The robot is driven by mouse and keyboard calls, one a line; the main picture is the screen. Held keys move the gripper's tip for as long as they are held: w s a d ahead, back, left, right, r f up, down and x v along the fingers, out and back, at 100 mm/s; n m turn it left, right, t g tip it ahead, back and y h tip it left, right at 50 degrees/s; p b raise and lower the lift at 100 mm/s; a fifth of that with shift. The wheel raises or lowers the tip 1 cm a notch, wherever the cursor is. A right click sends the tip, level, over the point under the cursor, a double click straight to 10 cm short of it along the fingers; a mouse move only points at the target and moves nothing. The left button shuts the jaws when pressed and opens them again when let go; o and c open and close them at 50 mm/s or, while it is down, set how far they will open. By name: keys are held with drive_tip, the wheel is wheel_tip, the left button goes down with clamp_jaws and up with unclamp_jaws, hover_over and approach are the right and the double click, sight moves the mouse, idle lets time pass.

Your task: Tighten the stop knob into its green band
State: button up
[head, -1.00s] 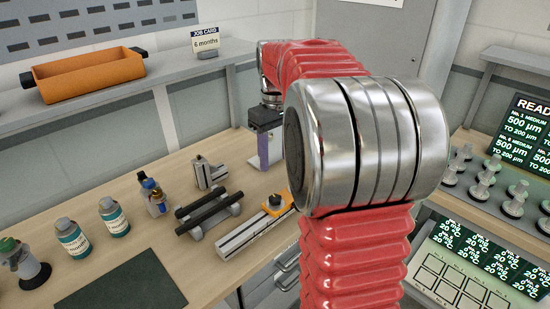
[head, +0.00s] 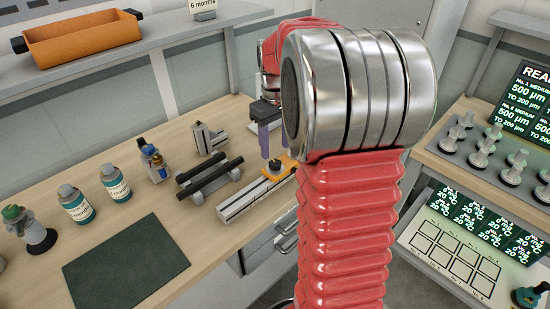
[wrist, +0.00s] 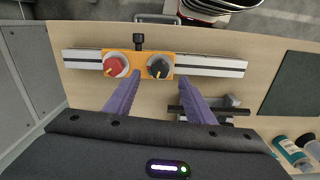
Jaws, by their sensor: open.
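An orange carriage (wrist: 138,65) sits on a pale metal rail (wrist: 215,65) in the wrist view. It carries a red knob (wrist: 115,66) on the left and a dark knob (wrist: 158,67) on the right, each on a pale dial. A black screw (wrist: 138,41) stands out from its far edge. I cannot tell which is the stop knob, and no green band is clear. My gripper (wrist: 160,85) is open and empty, its purple fingers pointing towards the carriage. In the head view, my gripper (head: 273,153) is just above the carriage (head: 281,168), partly hidden by my arm.
Dark bars on grey supports (head: 209,177) lie left of the rail. Several bottles (head: 115,182) and a dark mat (head: 125,262) are farther left on the bench. A shelf with an orange bin (head: 85,39) runs above. A rack of metal parts (head: 485,152) stands right.

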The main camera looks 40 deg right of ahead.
sight(275, 162)
drive_tip(key=shift+f, duration=2.8)
drive_tip(key=c, duration=1.1)
